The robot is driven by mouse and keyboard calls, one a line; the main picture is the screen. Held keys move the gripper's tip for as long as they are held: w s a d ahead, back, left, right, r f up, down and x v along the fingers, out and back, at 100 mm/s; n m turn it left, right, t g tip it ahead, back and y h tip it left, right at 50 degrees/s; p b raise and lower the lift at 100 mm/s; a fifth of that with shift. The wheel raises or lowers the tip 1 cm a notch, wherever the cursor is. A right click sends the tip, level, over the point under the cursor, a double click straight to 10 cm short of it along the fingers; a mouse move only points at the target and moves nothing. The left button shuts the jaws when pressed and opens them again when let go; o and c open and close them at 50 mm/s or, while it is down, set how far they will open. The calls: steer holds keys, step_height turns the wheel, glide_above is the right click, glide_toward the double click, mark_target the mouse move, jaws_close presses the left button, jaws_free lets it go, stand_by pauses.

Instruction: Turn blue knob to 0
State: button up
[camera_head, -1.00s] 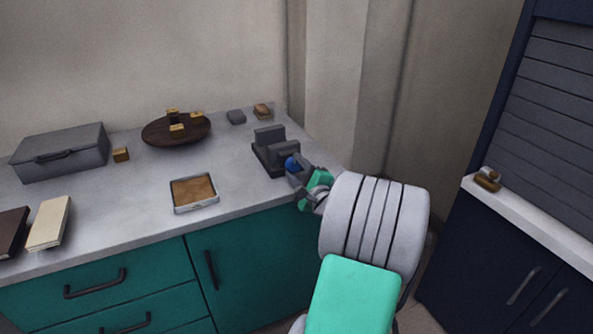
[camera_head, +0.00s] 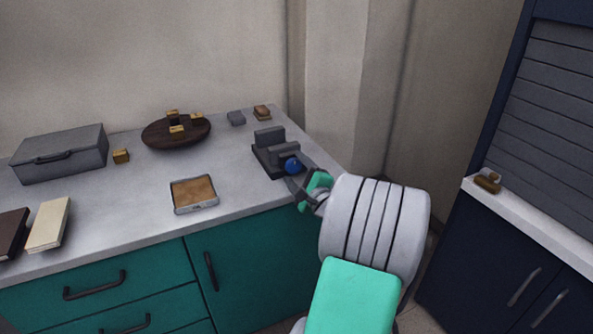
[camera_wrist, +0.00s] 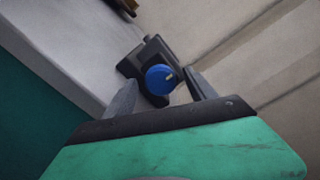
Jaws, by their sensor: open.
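The blue knob (camera_head: 293,166) is on the front of a dark grey device (camera_head: 264,158) near the right end of the counter. In the wrist view the round knob (camera_wrist: 160,79) has a small pale mark on its right side, and the device's dark body (camera_wrist: 150,52) is behind it. My gripper (camera_head: 301,176) is open at the knob. In the wrist view its two fingers (camera_wrist: 160,93) stand to the left and right of the knob, with a gap on each side. I cannot read any numbers around the knob.
The grey counter (camera_head: 240,190) holds a shallow tray (camera_head: 194,194), a round dark wooden board (camera_head: 160,133) with small blocks, a grey case (camera_head: 60,153) and books (camera_head: 48,224). A wall corner is close behind the device. A dark cabinet (camera_head: 490,260) stands at right.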

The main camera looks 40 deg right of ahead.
steer(key=v, duration=0.7)
steer(key=shift+s+a, duration=0.2)
steer(key=shift+s, duration=0.2)
steer(key=shift+d, duration=0.1)
